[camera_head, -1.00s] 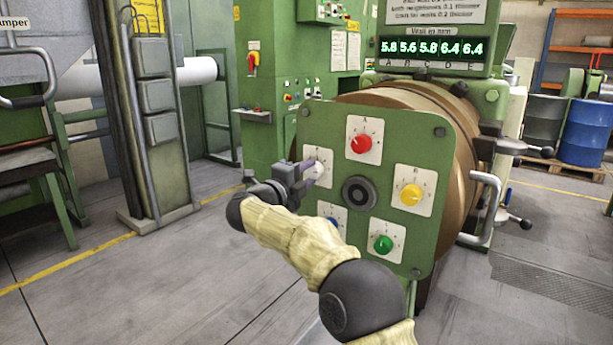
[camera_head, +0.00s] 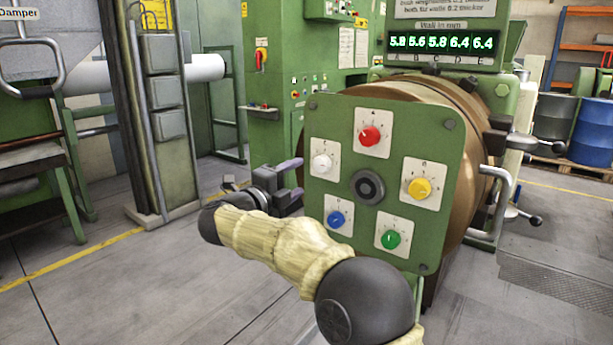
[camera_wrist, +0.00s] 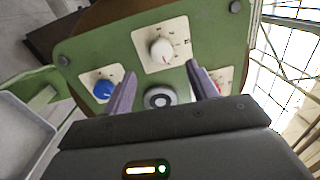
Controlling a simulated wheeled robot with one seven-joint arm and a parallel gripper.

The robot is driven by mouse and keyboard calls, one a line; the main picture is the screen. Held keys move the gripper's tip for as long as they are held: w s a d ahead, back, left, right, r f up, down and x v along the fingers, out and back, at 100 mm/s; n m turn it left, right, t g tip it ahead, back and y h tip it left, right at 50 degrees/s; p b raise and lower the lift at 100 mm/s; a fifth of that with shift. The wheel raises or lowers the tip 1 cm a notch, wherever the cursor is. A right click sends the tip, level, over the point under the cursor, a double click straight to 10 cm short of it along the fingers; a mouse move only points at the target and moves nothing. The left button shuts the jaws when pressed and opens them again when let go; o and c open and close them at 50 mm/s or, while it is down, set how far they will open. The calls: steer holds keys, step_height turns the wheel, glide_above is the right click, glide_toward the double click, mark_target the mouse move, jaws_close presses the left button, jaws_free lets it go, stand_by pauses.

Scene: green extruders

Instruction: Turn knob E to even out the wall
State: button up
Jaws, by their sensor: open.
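The green round-bolted plate (camera_head: 330,112) carries a white knob (camera_head: 321,165) at its left, on a white card. Its letter is too small to read in the head view. The white knob also shows in the wrist view (camera_wrist: 161,50), just beyond and between the fingertips. My gripper (camera_head: 298,180) is open and empty, left of the white knob and apart from it. Its two purple fingers also show in the wrist view (camera_wrist: 161,75). The wall display (camera_head: 443,43) reads 5.8, 5.6, 5.8, 6.4, 6.4 above letters A to E.
The plate also holds a red knob (camera_head: 369,136), a yellow knob (camera_head: 420,188), a green knob (camera_head: 390,240) and a blue knob (camera_head: 336,219), around a dark central hub (camera_head: 367,188). A bent handle (camera_head: 500,205) stands at the right. Floor at left is open.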

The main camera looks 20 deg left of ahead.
steer(key=v, duration=0.9)
steer(key=shift+s+b, duration=0.25)
steer(key=shift+b, duration=0.2)
